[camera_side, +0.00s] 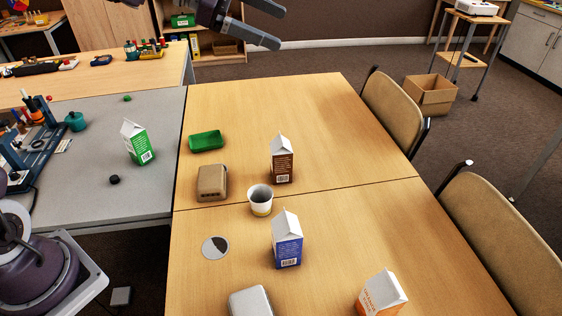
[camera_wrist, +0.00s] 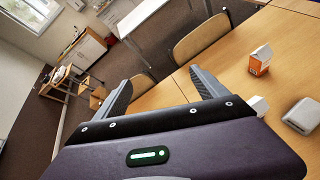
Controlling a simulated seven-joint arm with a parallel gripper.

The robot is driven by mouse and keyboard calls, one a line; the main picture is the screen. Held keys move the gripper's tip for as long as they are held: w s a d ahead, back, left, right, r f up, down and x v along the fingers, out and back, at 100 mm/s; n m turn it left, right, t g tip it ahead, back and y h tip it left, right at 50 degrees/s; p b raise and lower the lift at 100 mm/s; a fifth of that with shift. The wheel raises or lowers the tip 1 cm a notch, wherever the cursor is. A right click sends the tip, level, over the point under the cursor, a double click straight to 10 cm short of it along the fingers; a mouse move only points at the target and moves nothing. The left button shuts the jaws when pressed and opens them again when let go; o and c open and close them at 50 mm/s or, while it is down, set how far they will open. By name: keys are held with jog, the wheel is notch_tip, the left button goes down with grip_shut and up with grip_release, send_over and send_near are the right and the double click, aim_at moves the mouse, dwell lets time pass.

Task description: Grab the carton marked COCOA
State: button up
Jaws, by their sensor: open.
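Several gable-topped cartons are in the side view, and I cannot read which one is marked COCOA. A brown carton (camera_side: 282,160) stands upright on the wooden table, behind the white cup. A blue carton (camera_side: 287,243) stands nearer the camera. An orange carton (camera_side: 379,297) stands at the bottom right and also shows in the wrist view (camera_wrist: 260,64). A green carton (camera_side: 136,143) stands on the grey table at left. My gripper (camera_side: 275,28) is open and empty, high up beyond the table's far edge; its spread fingers also show in the wrist view (camera_wrist: 156,80).
Around the brown carton are a green tray (camera_side: 206,142), a tan box (camera_side: 212,183) and a white cup (camera_side: 260,200). A dark-and-white disc (camera_side: 215,248) and a silver box (camera_side: 250,302) lie nearer. Chairs (camera_side: 392,118) line the right. The table's far right is clear.

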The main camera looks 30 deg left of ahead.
aim_at(290, 146)
jog(key=w+a+f+n+t, duration=0.3)
jog(key=w+a+f+n, duration=0.3)
jog(key=shift+m, duration=0.3)
notch_tip(290, 146, down, 30)
jog(key=shift+f, duration=0.15)
jog(key=x, duration=0.7)
jog(key=shift+f, duration=0.35)
jog(key=shift+w, duration=0.1)
jog(key=c, duration=1.4)
